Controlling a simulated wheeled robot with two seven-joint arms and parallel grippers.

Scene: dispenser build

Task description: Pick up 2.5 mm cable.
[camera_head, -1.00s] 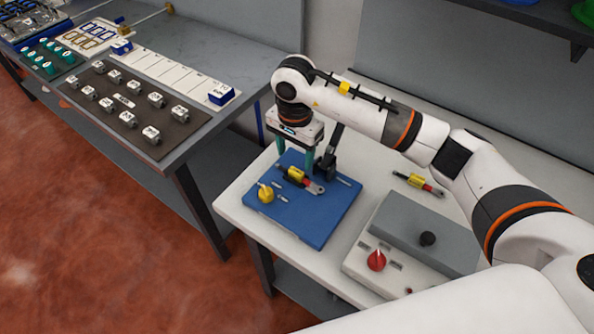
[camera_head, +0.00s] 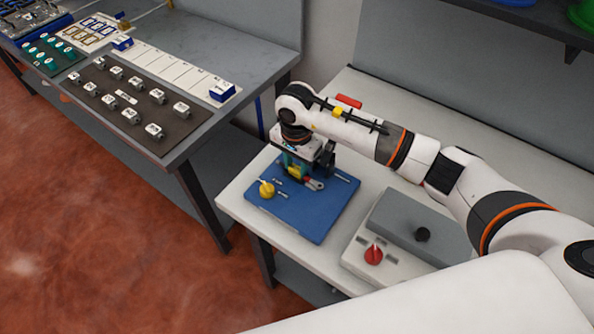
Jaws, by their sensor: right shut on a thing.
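A short yellow-and-red piece with a grey eyelet end (camera_head: 315,184) is at the blue board (camera_head: 310,222); I take it to be the cable, but no size marking is readable. My right gripper (camera_head: 296,171) reaches down over the board from above and is shut on this piece. The gripper hides much of it, and I cannot tell whether it still touches the board. My left gripper is not in view.
A yellow knob-like part (camera_head: 266,189) and small light pieces lie on the board. A grey box with a red knob (camera_head: 373,254) stands to the right. A red piece (camera_head: 348,101) shows behind my right arm. A second table (camera_head: 200,60) with trays is at the left.

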